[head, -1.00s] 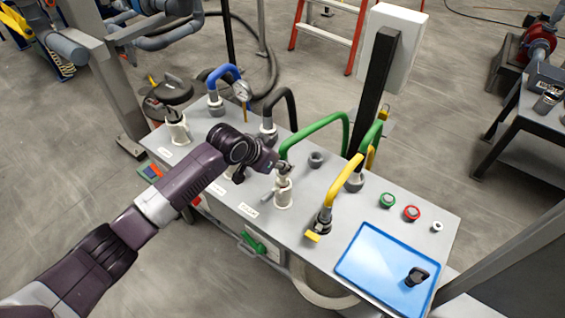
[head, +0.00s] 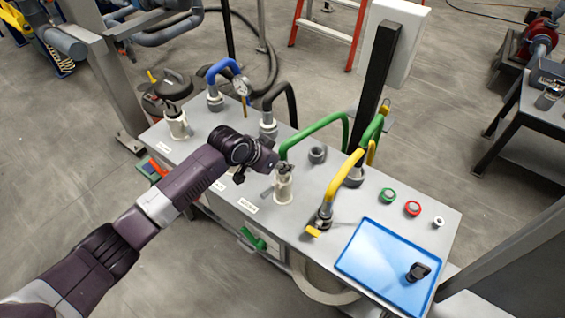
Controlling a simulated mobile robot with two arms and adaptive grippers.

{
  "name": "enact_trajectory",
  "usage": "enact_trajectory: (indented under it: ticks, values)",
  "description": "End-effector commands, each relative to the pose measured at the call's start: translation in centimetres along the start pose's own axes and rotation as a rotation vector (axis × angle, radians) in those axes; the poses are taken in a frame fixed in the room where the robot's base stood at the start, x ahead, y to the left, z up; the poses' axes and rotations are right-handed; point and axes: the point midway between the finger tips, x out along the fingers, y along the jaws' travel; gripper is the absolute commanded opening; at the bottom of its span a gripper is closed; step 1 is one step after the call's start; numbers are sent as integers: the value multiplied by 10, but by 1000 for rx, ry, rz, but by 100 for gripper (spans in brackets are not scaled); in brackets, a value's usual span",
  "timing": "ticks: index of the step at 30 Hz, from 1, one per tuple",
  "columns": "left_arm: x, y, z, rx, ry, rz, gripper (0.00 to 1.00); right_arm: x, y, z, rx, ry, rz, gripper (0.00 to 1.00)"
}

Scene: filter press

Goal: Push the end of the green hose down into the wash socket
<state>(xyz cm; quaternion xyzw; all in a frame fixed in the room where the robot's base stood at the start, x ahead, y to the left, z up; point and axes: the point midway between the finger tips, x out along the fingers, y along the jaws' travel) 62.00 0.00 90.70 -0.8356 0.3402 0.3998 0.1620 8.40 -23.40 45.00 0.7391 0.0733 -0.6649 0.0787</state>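The green hose (head: 318,126) arches over the panel top. Its near end comes down at a grey fitting (head: 284,169) on a white socket (head: 284,191). The end looks upright and lined up with the socket; how deep it sits I cannot tell. My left gripper (head: 272,164) is just left of this hose end, at about the height of the fitting. Its fingers are small and dark, so I cannot tell whether they are open or touching the hose. My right gripper is not in view.
A yellow hose (head: 344,175) stands to the right, black (head: 281,92) and blue (head: 222,68) hoses to the back left. A blue tray (head: 365,255) with a black object (head: 418,271) lies at the front right. A black post (head: 377,85) rises behind the panel.

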Motion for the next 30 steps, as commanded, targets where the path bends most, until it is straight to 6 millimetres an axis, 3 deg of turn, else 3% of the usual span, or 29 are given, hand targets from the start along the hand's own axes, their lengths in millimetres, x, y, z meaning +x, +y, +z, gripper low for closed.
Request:
enact_trajectory:
  ticks: [29, 30]
  values:
    - [15, 0, 12, 0, 0, 0, 0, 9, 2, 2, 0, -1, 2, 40]
    - [16, 0, 12, 0, 0, 0, 24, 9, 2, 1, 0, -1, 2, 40]
